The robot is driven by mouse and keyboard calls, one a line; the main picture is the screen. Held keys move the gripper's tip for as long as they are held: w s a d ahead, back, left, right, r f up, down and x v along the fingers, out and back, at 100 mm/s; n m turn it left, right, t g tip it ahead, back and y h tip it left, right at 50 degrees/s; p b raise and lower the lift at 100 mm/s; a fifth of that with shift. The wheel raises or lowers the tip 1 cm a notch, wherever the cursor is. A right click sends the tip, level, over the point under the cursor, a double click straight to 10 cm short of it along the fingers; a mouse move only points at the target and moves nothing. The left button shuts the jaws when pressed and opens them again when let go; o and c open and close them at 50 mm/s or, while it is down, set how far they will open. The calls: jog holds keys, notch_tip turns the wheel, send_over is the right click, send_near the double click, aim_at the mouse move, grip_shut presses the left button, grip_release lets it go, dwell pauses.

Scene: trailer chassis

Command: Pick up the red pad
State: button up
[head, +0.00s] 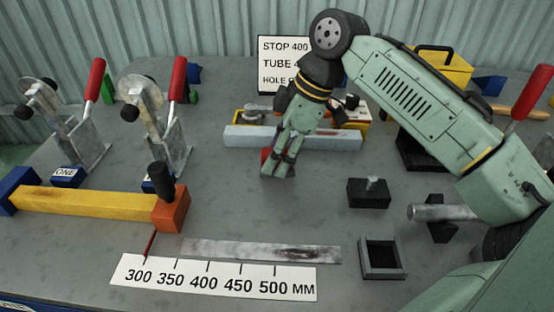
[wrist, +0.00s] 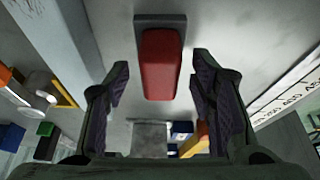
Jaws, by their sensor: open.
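The red pad (wrist: 160,63) shows in the wrist view as a rounded red block on a dark grey base plate (wrist: 160,20). It lies at the upper middle, ahead of and between the two fingers. My gripper (wrist: 158,92) is open, with one finger on each side and a clear gap to the pad. In the head view my gripper (head: 278,172) points down over the middle of the table, and a small red patch of the pad (head: 265,156) shows at its left side. The rest of the pad is hidden behind the fingers there.
A grey tube (head: 240,137) lies behind my gripper. A black block with a peg (head: 369,193) and an open square box (head: 362,262) stand to the right. Toggle clamps with red handles (head: 178,78) stand left. A ruler strip (head: 218,281) lies in front.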

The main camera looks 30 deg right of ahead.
grip_shut()
dwell(0.7)
